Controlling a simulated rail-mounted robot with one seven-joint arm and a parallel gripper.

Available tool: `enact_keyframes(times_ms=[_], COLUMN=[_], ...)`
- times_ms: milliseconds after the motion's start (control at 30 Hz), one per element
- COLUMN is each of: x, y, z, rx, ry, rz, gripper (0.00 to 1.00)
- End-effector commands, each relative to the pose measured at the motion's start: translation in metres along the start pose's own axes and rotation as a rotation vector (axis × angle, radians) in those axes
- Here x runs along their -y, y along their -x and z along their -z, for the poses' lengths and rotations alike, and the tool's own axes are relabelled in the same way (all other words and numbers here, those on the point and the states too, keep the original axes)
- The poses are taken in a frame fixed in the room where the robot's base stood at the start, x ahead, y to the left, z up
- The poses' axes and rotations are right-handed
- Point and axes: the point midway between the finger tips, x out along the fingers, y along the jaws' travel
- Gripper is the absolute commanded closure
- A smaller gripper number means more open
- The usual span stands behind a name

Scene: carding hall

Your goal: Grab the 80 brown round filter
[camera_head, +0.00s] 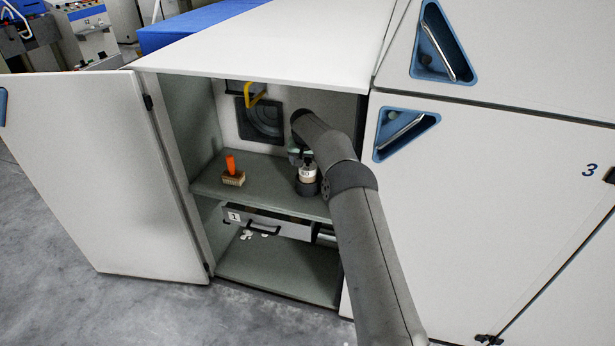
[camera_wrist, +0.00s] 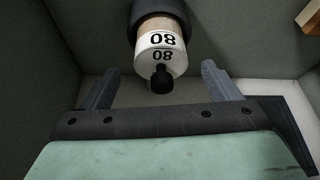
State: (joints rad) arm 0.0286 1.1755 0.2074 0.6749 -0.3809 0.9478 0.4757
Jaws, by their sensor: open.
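The 80 filter (camera_wrist: 161,41) is a round piece with a white top marked 80, a black knob and a brown band. It sits in a dark round holder (camera_wrist: 160,10) in the wrist view. In the head view the filter (camera_head: 308,173) stands upright in its holder (camera_head: 307,188) on the cabinet's upper shelf. My gripper (camera_wrist: 160,68) is open, one finger on each side of the knob in the picture. I see no contact, and cannot tell the depth between fingers and knob. In the head view my arm hides most of the gripper.
An orange-handled brush (camera_head: 232,176) stands on the same shelf (camera_head: 265,194), left of the filter. Below is a drawer (camera_head: 250,221) marked 1. A yellow hooked handle (camera_head: 256,95) is at the back. The open door (camera_head: 95,170) is left; closed panels (camera_head: 480,210) are right.

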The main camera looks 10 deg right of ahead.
Motion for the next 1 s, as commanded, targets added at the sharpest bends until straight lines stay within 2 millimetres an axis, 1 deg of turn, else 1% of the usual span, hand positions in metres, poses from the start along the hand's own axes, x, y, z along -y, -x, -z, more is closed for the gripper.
enact_keyframes(times_ms=[67,167,300,400,500,733,767,800,867,900,933,1000], x=[0.0,0.0,0.001,0.002,0.001,0.001,0.001,0.001,0.001,0.001,0.001,0.001], y=[-0.004,-0.017,-0.039,-0.048,-0.053,-0.053,-0.053,-0.053,-0.053,-0.053,-0.053,-0.052], z=[0.0,-0.002,-0.003,-0.003,-0.002,-0.002,-0.002,-0.002,-0.002,-0.002,-0.002,-0.002], rx=[0.0,0.001,0.001,-0.001,-0.001,-0.002,-0.001,-0.001,-0.001,-0.001,-0.001,-0.002], ry=[-0.001,-0.001,-0.001,0.0,-0.001,0.0,0.0,0.0,0.0,0.0,0.0,0.0], rz=[0.001,0.001,0.001,0.001,0.0,0.0,0.0,0.0,0.0,0.0,0.0,0.001], gripper=[0.17,0.17,0.17,0.17,0.17,0.17,0.23,0.34,0.5,0.62,0.7,0.7])
